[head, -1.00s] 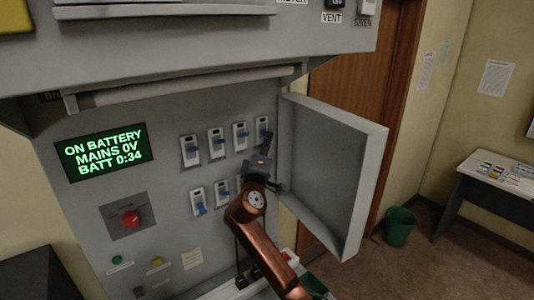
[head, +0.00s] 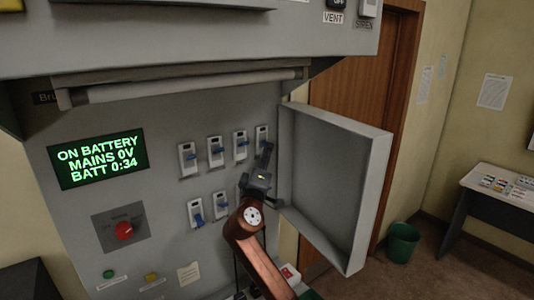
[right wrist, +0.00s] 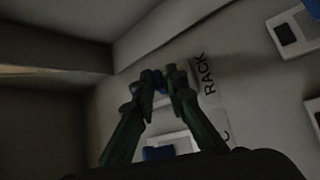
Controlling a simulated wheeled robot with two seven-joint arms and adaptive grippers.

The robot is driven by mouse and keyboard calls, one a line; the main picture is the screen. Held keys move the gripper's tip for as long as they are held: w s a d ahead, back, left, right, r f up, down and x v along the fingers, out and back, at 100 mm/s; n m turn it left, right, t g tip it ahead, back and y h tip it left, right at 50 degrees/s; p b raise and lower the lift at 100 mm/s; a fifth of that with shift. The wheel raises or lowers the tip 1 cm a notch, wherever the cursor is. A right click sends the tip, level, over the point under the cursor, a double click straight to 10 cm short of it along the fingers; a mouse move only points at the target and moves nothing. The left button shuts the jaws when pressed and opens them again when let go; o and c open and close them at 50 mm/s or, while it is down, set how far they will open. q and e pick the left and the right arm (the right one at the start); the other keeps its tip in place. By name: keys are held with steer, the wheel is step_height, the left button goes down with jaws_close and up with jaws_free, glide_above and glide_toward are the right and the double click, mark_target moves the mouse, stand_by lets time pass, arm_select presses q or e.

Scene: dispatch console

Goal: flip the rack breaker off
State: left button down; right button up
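The rack breaker (head: 262,134) is the white switch at the right end of the upper row on the grey panel. Its RACK label (right wrist: 207,76) shows beside it in the right wrist view. My right gripper (head: 267,150) reaches up to this breaker from below. In the right wrist view, the fingertips (right wrist: 164,79) are drawn close together with the blue lever between them. The fingers cover much of the lever, so its position cannot be told. My left gripper is not in view.
Other breakers with blue levers (head: 216,151) stand close by in two rows. An open grey cover door (head: 335,185) juts out just right of my gripper. A screen (head: 97,158) reads ON BATTERY, MAINS 0V. A red rotary knob (head: 124,231) sits below it.

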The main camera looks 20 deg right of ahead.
stand_by(0.3)
steer(key=v, duration=1.2)
